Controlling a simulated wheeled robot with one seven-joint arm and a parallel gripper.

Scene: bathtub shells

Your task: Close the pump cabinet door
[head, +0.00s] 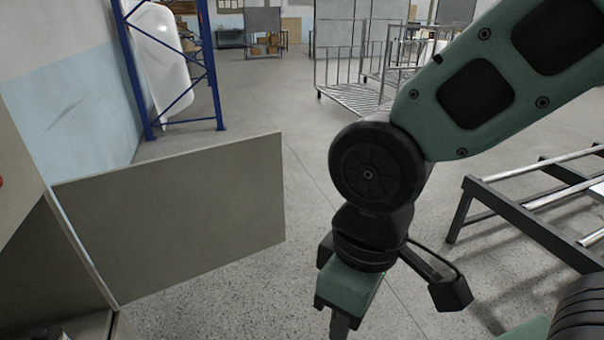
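The pump cabinet (22,170) stands at the left edge of the head view, cut off by the frame. Its door (175,215) is a flat grey-beige panel, standing wide open and reaching out to the right from the cabinet's front edge. The cabinet's inside is dark and only partly in view. My gripper (340,325) hangs pointing down, to the right of the door's free edge and apart from it in the picture. Its fingertips are at or past the bottom edge of the frame, so I cannot see whether it is open or shut.
A blue rack (215,65) with white tub shells (165,60) stands behind the door. Metal cage trolleys (345,75) stand at the back. A low dark frame with rollers (520,215) is on the right. The speckled floor (250,110) between is clear.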

